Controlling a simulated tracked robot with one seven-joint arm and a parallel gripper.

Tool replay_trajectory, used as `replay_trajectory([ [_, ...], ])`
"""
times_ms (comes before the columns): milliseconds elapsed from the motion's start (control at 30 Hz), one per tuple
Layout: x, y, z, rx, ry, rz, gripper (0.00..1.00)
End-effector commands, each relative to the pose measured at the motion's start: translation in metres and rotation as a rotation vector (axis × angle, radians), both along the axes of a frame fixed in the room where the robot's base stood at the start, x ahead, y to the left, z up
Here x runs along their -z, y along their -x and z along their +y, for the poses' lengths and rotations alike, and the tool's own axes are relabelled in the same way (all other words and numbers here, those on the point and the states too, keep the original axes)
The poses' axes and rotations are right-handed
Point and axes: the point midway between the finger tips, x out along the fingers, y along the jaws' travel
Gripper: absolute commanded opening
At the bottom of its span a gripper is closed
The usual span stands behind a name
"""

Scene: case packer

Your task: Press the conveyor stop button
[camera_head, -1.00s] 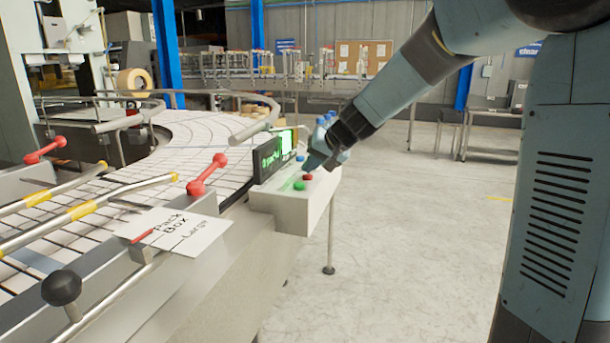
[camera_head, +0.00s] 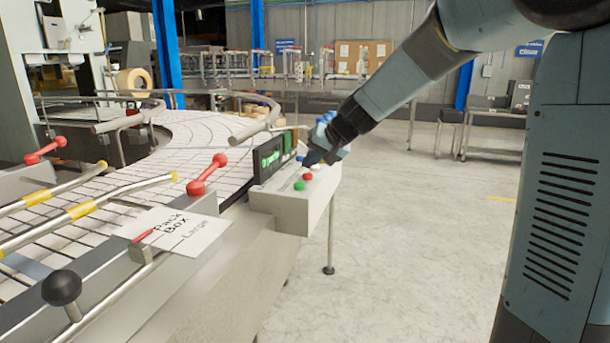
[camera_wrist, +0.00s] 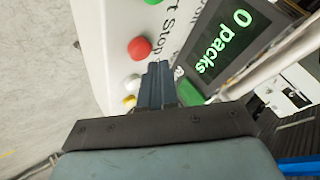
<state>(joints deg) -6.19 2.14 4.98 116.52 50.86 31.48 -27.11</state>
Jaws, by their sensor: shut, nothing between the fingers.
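The red button (camera_head: 307,176) is a round cap on top of a pale control box (camera_head: 279,214) beside the conveyor. It also shows in the wrist view (camera_wrist: 139,48), with the word "Stop" printed beside it. A green button (camera_head: 299,186) sits nearer the camera, and a white button (camera_head: 315,167) lies beyond the red one. My gripper (camera_head: 309,163) is above the far part of the box, past the red button. In the wrist view my gripper (camera_wrist: 158,67) is shut and empty, with its fingertips beside the red button and apart from it in the picture.
A dark display (camera_head: 274,158) stands at the back of the box; the wrist view reads "0 packs" on it. A yellow button (camera_wrist: 129,101) lies near my fingers. The curved white conveyor (camera_head: 203,150) with metal rails runs to the left. Open floor (camera_head: 420,230) lies to the right.

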Motion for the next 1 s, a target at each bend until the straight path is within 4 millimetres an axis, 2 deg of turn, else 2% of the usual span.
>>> replay_trajectory([
  [433,-0.006,0.000,0.000,0.000,0.000,-0.002,0.00],
  [1000,-0.049,0.000,0.000,0.000,-0.001,-0.002,0.00],
])
